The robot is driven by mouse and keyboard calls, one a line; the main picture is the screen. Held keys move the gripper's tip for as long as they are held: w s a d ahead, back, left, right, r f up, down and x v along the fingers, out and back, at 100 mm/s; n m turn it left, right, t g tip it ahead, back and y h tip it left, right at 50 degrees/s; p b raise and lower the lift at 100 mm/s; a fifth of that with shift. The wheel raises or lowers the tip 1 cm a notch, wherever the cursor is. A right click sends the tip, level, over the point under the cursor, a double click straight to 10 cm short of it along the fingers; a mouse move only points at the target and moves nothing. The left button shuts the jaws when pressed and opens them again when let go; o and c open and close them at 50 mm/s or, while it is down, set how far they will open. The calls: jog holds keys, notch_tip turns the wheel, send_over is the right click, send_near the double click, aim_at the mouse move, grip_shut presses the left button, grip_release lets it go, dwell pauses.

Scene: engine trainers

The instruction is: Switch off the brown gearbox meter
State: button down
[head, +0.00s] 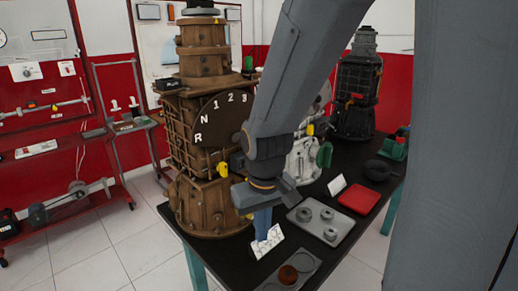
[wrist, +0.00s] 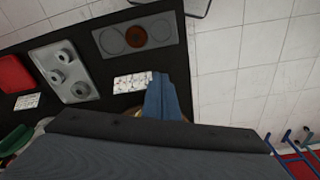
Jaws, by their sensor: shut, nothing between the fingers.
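The brown gearbox (head: 212,120) stands upright on the left end of the black table, with a dark dial marked R, N, 1, 2, 3 on its front. The dial, which may be its meter (head: 220,117), is partly hidden on its right by my arm. I cannot make out a switch on it. My gripper (head: 262,222) is shut and empty, pointing down in front of the gearbox's lower right side, close to a white card (head: 267,241). In the wrist view my blue fingers (wrist: 166,100) are together beside the same card (wrist: 132,82).
A grey tray with metal rings (head: 320,226), a red tray (head: 359,198) and a tray with round recesses (head: 290,272) lie on the table (head: 225,245). A white gearbox (head: 305,155) and a black one (head: 357,90) stand farther back.

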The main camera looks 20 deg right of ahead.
jog(key=w+d+r+n+t+h, duration=0.1)
jog(key=w+r, duration=0.8)
jog(key=r, duration=0.1)
jog(key=w+d+r+n+t+h, duration=0.1)
jog(key=w+d+r+n, duration=0.1)
jog(key=w+r, duration=0.7)
notch_tip(320, 180, up, 2)
jog(key=shift+w+d+r+n, duration=0.1)
jog(key=shift+w+d+n, duration=0.05)
jog(key=shift+w+n, duration=0.2)
jog(key=d+p+x, duration=0.3)
jog(key=x, duration=0.9)
jog(key=shift+w, duration=0.25)
jog(key=shift+w+d+t, duration=0.1)
jog(key=shift+d+t, duration=0.05)
jog(key=shift+t, duration=0.25)
